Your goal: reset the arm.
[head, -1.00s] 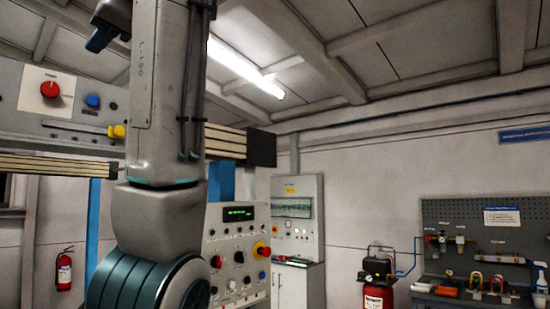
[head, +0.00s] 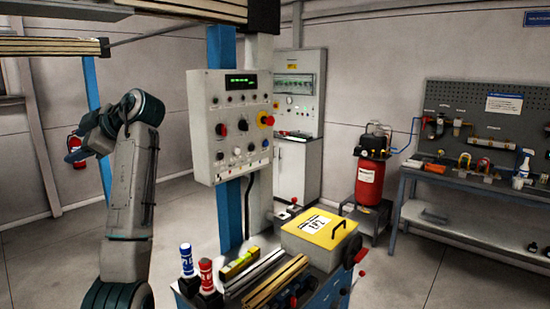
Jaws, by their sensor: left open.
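My left arm stands at the left of the head view, its long grey link upright and its wrist folded over to the left at the top. My right gripper is not in view.
A control panel (head: 200,150) on a blue post stands right of my arm. Below are a bench with a yellow-lided box (head: 321,226), a blue-capped bottle (head: 187,262) and a red bottle (head: 207,277). A red compressor (head: 369,182) and workbench (head: 465,190) stand right.

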